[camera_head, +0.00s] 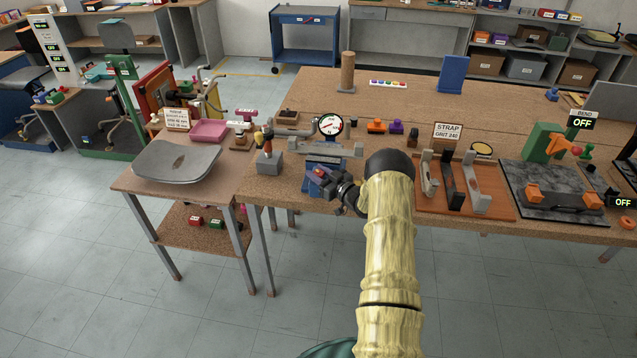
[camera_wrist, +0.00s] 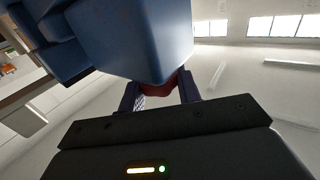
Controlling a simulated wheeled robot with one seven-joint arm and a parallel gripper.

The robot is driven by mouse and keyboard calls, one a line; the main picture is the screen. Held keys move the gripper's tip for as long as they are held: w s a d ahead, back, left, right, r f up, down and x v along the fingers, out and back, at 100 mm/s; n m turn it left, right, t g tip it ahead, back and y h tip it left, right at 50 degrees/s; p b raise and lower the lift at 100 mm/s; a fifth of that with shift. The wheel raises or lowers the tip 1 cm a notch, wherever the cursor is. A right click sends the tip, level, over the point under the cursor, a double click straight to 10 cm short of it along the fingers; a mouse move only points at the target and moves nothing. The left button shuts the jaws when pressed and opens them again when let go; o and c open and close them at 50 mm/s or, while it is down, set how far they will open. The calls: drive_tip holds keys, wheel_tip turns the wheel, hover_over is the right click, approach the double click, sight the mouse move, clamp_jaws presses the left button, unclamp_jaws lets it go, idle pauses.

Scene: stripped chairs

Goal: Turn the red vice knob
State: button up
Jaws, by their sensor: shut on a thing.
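The blue vice (camera_head: 314,186) is at the front edge of the large wooden bench, left of my arm. In the wrist view its blue body (camera_wrist: 130,40) fills the upper middle. The red vice knob (camera_wrist: 158,88) shows just below that body, between the two dark fingers of my gripper (camera_wrist: 161,92). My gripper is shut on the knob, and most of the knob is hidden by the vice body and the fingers. In the head view my gripper (camera_head: 324,174) is against the front of the vice, and the knob is hard to make out.
A round gauge (camera_head: 330,124) stands behind the vice. To the right is an orange-brown tray (camera_head: 436,204) with upright straps and a STRAP sign (camera_head: 447,136). A side table with a grey seat shell (camera_head: 176,162) stands at left. Open floor lies in front.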

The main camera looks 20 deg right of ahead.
drive_tip(key=y+b, duration=0.1)
drive_tip(key=n+g+y+b, duration=0.1)
drive_tip(key=b, duration=0.1)
drive_tip(key=shift+f+n, duration=0.2)
drive_tip(key=shift+n, duration=0.1)
drive_tip(key=shift+r+n+g+y+b, duration=0.1)
drive_tip(key=shift+n+g+y+b, duration=0.2)
drive_tip(key=shift+y+b, duration=0.15)
drive_tip(key=shift+r+y, duration=0.2)
drive_tip(key=shift+y, duration=0.15)
drive_tip(key=o, duration=1)
drive_tip(key=shift+d, duration=0.1)
drive_tip(key=shift+s+d+f, duration=0.1)
drive_tip(key=shift+s+d, duration=0.1)
drive_tip(key=shift+s, duration=0.1)
drive_tip(key=b+v, duration=0.4)
drive_tip(key=v, duration=1.2)
drive_tip(key=shift+s+d+r+b, duration=0.1)
drive_tip(key=shift+s+r+b, duration=0.15)
drive_tip(key=shift+b, duration=0.05)
